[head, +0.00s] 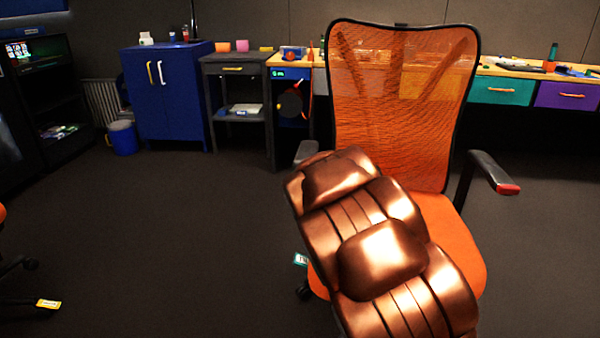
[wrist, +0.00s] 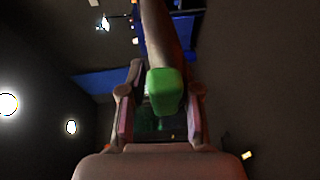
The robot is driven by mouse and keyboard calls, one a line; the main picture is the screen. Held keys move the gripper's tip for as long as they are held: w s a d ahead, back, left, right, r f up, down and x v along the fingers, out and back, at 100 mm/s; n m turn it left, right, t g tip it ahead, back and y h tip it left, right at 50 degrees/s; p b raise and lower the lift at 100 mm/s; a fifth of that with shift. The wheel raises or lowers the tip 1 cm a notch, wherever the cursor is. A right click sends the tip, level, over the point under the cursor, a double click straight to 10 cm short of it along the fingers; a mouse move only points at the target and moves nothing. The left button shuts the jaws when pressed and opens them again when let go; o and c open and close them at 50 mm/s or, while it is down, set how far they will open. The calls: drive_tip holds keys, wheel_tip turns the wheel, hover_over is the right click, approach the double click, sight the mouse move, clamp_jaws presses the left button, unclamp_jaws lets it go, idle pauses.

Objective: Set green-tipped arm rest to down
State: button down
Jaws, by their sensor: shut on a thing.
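The green-tipped arm rest (wrist: 165,88) shows in the wrist view, its green end between the two fingers and its grey-brown bar running up the picture. My gripper (wrist: 162,92) is shut on it, one finger on each side. In the head view a grey piece of the left arm rest (head: 306,152) shows beside the orange chair (head: 402,110); its green tip and my gripper are hidden behind my copper-coloured arm. The other arm rest, with a red tip (head: 508,189), sticks out on the chair's right side.
A blue cabinet (head: 168,100), a grey side table (head: 236,70) and a workbench with a teal drawer (head: 500,91) and a purple drawer (head: 566,95) stand along the back wall. A blue bin (head: 123,138) is by the cabinet. The dark floor left of the chair is mostly clear.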

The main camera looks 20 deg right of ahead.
drive_tip(key=shift+s+d+f, duration=0.1)
drive_tip(key=shift+f, duration=0.45)
drive_tip(key=c, duration=1.1)
unclamp_jaws()
drive_tip(key=shift+o, duration=1)
drive_tip(key=shift+r, duration=0.15)
drive_tip(key=shift+r, duration=0.1)
drive_tip(key=shift+s+r, duration=0.15)
drive_tip(key=shift+s, duration=0.45)
drive_tip(key=s, duration=0.6)
drive_tip(key=shift+a+r, duration=0.2)
drive_tip(key=shift+a, duration=0.05)
